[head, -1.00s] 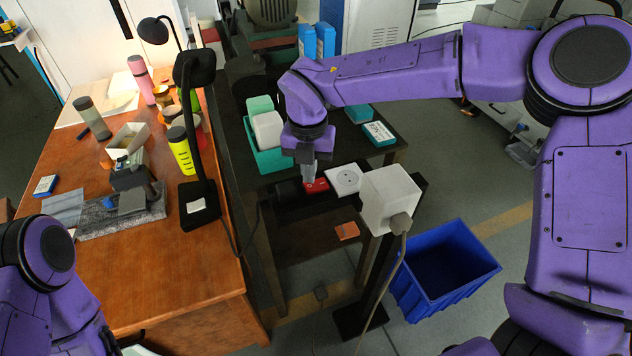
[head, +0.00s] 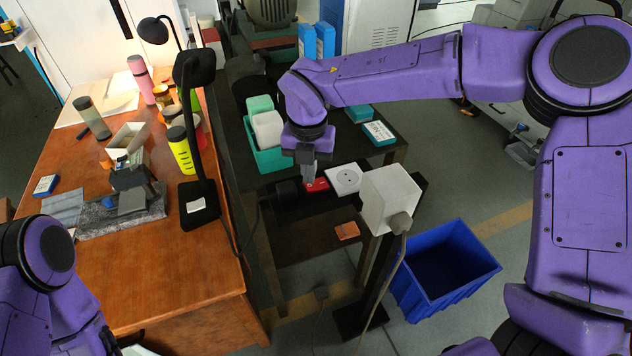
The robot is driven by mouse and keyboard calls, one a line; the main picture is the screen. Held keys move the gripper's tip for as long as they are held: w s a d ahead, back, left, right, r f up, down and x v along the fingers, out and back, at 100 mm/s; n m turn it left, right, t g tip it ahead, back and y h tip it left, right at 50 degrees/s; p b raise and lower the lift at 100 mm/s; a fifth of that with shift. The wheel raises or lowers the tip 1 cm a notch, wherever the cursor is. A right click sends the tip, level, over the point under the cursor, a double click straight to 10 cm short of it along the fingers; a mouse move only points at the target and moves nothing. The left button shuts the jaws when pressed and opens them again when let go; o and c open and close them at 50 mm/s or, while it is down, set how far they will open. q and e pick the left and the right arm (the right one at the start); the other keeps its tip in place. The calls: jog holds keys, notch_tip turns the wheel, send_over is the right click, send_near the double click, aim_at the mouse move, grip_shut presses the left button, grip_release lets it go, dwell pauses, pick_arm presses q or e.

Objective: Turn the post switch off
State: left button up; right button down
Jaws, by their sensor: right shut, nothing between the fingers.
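My right gripper (head: 308,182) points down at the left end of the red switch. It is shut and empty, and its tips look to be touching or just above the switch; I cannot tell which. The gripper hides the switch's left edge. Of my left arm only purple links show at the lower left; its gripper is not visible.
A white box with a plug and cable (head: 390,199) stands right of the socket. A blue bin (head: 444,268) is on the floor at right. A teal crate (head: 268,157) sits behind the gripper. A wooden desk (head: 190,285) with a black lamp (head: 199,205) is at left.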

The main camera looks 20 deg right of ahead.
jog(key=shift+f+b, duration=0.6)
jog(key=shift+f, duration=0.3)
jog(key=shift+r, duration=0.1)
notch_tip(320, 180, up, 7)
jog(key=p, duration=0.5)
jog(key=shift+p, duration=0.4)
